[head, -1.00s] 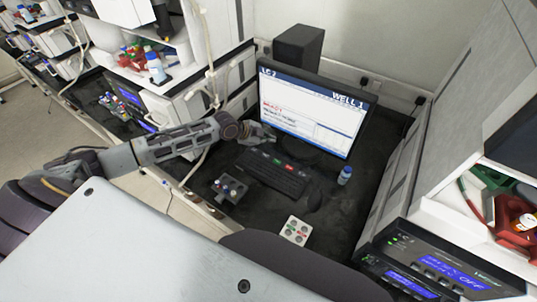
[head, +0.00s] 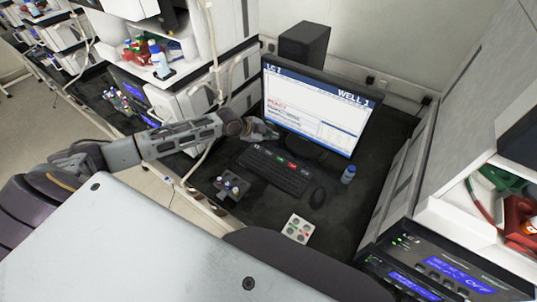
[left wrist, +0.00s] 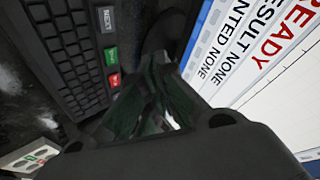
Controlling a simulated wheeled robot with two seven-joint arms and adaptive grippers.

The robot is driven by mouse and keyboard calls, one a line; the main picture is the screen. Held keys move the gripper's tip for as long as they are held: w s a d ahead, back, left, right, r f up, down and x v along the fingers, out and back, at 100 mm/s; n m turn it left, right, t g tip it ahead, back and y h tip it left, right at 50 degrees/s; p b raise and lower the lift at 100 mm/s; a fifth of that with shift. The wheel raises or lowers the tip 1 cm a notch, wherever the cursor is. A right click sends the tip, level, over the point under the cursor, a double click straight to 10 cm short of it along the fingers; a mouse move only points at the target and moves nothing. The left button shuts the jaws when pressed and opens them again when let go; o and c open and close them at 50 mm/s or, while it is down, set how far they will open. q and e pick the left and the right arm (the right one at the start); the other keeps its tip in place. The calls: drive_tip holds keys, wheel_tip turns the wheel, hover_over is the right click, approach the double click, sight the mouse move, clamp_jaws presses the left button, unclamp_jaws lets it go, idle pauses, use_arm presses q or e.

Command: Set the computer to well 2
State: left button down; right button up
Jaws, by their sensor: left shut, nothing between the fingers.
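The computer's monitor (head: 315,112) shows "WELL 1" at its top right; the small label at its top left is hard to read. Its keyboard (head: 270,176) lies in front of it, with a green and a red key along the far edge. In the left wrist view the keyboard (left wrist: 62,50) shows a grey NEXT key (left wrist: 107,20), a green key (left wrist: 111,56) and a red key (left wrist: 114,80). My left gripper (head: 271,134) is shut and empty, between the keyboard's far left end and the monitor. Its fingers (left wrist: 163,68) also show in the left wrist view. My right gripper is out of view.
A mouse (head: 318,197) and a blue bottle (head: 348,174) stand right of the keyboard. Instruments (head: 430,268) stand at the right. Dark bench is bare around the mouse.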

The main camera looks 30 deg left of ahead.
use_arm(q)
drive_tip(key=b, duration=0.5)
hover_over(270, 154)
drive_tip(key=shift+s+f, duration=0.15)
drive_tip(key=shift+f, duration=3.6)
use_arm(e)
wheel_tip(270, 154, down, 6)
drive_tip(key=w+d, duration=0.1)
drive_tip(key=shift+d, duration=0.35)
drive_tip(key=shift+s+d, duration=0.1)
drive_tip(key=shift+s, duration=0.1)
use_arm(q)
drive_tip(key=shift+f+b, duration=0.6)
drive_tip(key=shift+f, duration=0.25)
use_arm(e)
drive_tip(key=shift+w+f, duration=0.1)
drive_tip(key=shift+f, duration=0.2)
use_arm(q)
drive_tip(key=shift+r, duration=0.2)
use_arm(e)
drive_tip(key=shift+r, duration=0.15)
use_arm(q)
drive_tip(key=shift+r+p, duration=0.7)
drive_tip(key=shift+p, duration=0.1)
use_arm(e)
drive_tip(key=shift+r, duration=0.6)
